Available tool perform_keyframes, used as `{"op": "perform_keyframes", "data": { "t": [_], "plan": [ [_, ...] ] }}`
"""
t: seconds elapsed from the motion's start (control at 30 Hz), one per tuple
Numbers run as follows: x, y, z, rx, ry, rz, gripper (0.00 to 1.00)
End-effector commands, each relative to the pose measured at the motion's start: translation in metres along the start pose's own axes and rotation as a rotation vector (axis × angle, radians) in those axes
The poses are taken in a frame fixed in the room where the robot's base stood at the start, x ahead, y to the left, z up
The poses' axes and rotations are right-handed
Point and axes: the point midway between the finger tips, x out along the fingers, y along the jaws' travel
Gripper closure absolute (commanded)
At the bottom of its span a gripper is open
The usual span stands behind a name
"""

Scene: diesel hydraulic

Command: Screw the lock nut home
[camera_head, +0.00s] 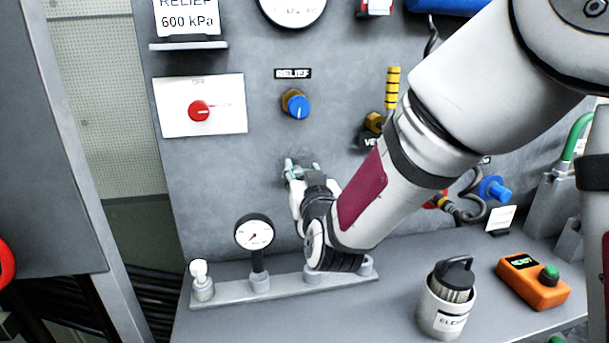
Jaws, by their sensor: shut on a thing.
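My gripper (295,172) is in front of the grey panel (234,190), below the blue relief knob (299,106). Its fingers are shut on a small pale, greyish piece at their tips, mostly hidden by the fingers and wrist. That piece may be the lock nut, but I cannot make out its shape or whether it touches the panel. The blue knob sits on a brass-coloured collar (289,97) under the RELIEF label (293,74), and my gripper is apart from both in the picture.
A dial gauge (254,234) and a white-topped fitting (201,280) stand on a rail at lower left. A grey cup (443,317) and an orange box (534,283) stand on the bench at right. A red switch (199,111) is on the panel at left.

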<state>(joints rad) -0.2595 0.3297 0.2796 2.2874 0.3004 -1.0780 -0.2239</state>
Motion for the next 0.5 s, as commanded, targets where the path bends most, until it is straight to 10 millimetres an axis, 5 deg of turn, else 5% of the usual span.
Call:
{"op": "perform_keyframes", "data": {
  "t": [0.03, 0.3, 0.33, 0.5],
  "plan": [
    [-0.0025, -0.0175, 0.004, 0.001, -0.011, -0.038, 0.9],
    [-0.0023, -0.0176, 0.003, 0.001, -0.01, -0.038, 0.9],
    [-0.0023, -0.0176, 0.0028, 0.001, -0.009, -0.038, 0.58],
    [-0.0022, -0.0164, 0.0022, 0.0, -0.008, -0.036, 0.22]
  ]
}}
